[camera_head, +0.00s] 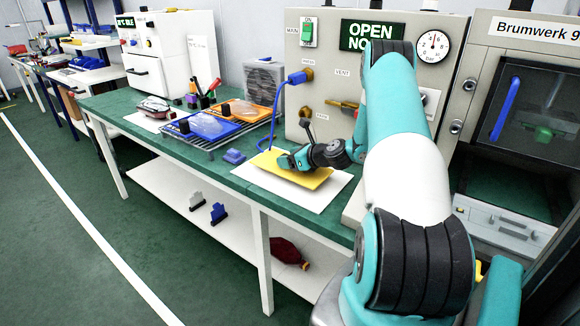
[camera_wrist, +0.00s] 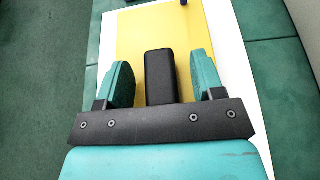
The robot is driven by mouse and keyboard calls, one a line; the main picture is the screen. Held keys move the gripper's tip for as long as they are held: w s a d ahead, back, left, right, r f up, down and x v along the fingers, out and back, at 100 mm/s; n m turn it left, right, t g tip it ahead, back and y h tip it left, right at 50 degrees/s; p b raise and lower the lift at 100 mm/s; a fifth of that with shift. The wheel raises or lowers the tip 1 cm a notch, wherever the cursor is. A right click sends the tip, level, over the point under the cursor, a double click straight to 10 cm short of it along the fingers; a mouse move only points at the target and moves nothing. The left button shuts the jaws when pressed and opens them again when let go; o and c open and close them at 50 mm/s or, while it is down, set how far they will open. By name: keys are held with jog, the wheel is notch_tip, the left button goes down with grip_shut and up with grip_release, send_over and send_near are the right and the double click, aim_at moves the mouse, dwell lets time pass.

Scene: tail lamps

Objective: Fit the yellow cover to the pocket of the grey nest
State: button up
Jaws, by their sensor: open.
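The yellow cover (camera_head: 268,163) lies on a white sheet (camera_head: 248,176) at the front of the green bench. In the wrist view the yellow cover (camera_wrist: 138,35) has an upright black block like a handle (camera_wrist: 160,77) on it. My gripper (camera_head: 290,161) is low over the cover. In the wrist view my gripper (camera_wrist: 160,74) is open, with one teal finger on each side of the black block and a gap on both sides. I cannot pick out the grey nest for certain.
A wire rack left of the cover holds a blue plate (camera_head: 203,126) and an orange plate (camera_head: 245,111). A small blue block (camera_head: 234,156) lies on the bench. A blue cable (camera_head: 272,115) hangs from the grey panel behind the cover. A dark part (camera_head: 153,106) sits on another sheet.

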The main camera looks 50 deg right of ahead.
jog(key=c, duration=1.1)
jog(key=shift+o, duration=0.2)
jog(key=shift+r, duration=0.1)
notch_tip(320, 180, up, 20)
jog(key=shift+p, duration=0.35)
